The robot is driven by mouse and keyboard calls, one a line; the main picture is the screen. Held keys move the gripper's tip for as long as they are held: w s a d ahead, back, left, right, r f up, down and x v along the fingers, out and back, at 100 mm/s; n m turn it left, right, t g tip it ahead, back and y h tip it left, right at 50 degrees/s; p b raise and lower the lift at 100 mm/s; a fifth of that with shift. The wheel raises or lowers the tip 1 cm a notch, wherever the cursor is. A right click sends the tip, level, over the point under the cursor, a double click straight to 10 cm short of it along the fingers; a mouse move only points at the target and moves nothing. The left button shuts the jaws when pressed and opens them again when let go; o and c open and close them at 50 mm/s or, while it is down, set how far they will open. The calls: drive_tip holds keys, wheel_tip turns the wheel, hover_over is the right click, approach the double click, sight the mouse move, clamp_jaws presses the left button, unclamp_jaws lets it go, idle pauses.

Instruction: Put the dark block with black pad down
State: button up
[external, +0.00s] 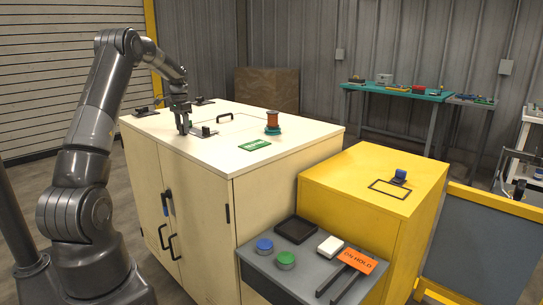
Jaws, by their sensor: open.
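My gripper (185,130) points down over the cream cabinet top (225,160), towards its left part. Its jaws are open and at or just above the surface. A small dark piece on a flat plate (204,132) lies right beside the gripper; it may be the dark block with black pad, but it is too small to be sure. Two more dark pieces stand near the back left, one at the left edge (145,111) and one further back (201,100).
A copper-coloured coil on a teal base (272,125) and a green card (254,144) are on the cabinet top. A lower yellow cabinet (365,180) and a grey bench with an orange sign (360,260) are to the right.

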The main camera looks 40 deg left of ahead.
wheel_tip(320, 180, up, 11)
drive_tip(key=shift+r, duration=0.2)
drive_tip(key=s+d+r+t+y, duration=0.1)
drive_tip(key=s+d+r, duration=0.35)
drive_tip(key=d, duration=0.95)
drive_tip(key=s+d+r+t, duration=0.25)
drive_tip(key=d+r, duration=0.25)
drive_tip(key=d, duration=0.9)
drive_tip(key=s+d+f+t, duration=0.1)
drive_tip(key=s+d+f, duration=0.3)
drive_tip(key=s+d, duration=0.4)
drive_tip(key=s+d+f+t+h, duration=0.1)
drive_tip(key=s+d+f, duration=0.3)
drive_tip(key=s+d, duration=0.4)
drive_tip(key=s, duration=0.3)
